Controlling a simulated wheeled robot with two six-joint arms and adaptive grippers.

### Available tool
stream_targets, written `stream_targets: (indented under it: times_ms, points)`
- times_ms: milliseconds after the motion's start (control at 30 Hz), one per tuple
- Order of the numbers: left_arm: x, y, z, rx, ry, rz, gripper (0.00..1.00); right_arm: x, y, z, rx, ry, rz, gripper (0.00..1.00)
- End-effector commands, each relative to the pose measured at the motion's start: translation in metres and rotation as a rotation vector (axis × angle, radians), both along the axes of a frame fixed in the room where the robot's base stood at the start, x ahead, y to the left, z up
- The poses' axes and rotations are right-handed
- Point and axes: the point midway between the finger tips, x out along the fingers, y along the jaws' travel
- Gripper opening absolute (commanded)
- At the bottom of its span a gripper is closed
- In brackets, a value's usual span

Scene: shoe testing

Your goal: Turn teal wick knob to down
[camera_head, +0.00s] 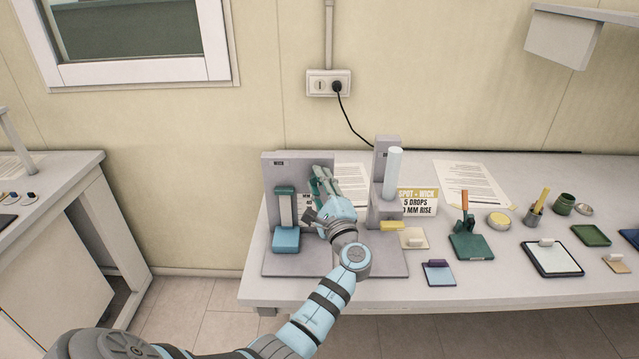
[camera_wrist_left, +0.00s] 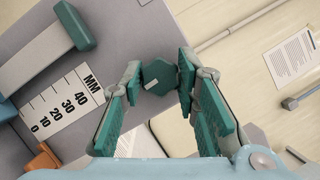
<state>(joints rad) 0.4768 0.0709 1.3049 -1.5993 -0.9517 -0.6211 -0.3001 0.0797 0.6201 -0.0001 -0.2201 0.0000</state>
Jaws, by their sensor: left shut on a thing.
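The teal wick knob (camera_wrist_left: 158,78) shows in the left wrist view as a faceted teal piece with a pale mark, on the grey panel of the wick stand (camera_head: 285,165). My left gripper (camera_wrist_left: 160,73) has a teal-padded finger on each side of the knob and is shut on it. In the head view my left gripper (camera_head: 324,182) reaches up in front of the stand's panel, and I cannot make out the knob there. The scale plate (camera_wrist_left: 62,107), marked 0 to 40 MM, is beside the knob in the wrist view. My right gripper is not in view.
On the stand are a teal-topped strip holder with a blue block (camera_head: 286,240), and a grey post with a pale cylinder (camera_head: 393,170). A sign (camera_head: 418,202) stands behind. Several pads and tools, including a green block (camera_head: 471,247), lie to the right. A wall outlet (camera_head: 329,83) is above.

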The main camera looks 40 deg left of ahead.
Motion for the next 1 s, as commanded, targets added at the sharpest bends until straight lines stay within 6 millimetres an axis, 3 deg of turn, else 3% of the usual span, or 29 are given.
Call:
stream_targets:
  times_ms: [33,133,467,800,1000]
  points:
    - [0.000,0.000,-0.001,-0.002,0.002,-0.001,0.33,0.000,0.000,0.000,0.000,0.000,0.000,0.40]
    - [0.000,0.000,-0.001,-0.002,0.002,-0.001,0.49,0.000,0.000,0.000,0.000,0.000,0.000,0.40]
    - [-0.002,-0.003,-0.002,-0.002,0.000,-0.001,0.49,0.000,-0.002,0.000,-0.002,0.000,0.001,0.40]
    - [-0.035,-0.056,-0.015,-0.004,0.002,-0.001,0.49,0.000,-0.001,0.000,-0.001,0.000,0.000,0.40]
    - [-0.040,-0.063,-0.015,-0.001,0.001,0.000,0.49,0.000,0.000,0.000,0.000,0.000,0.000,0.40]
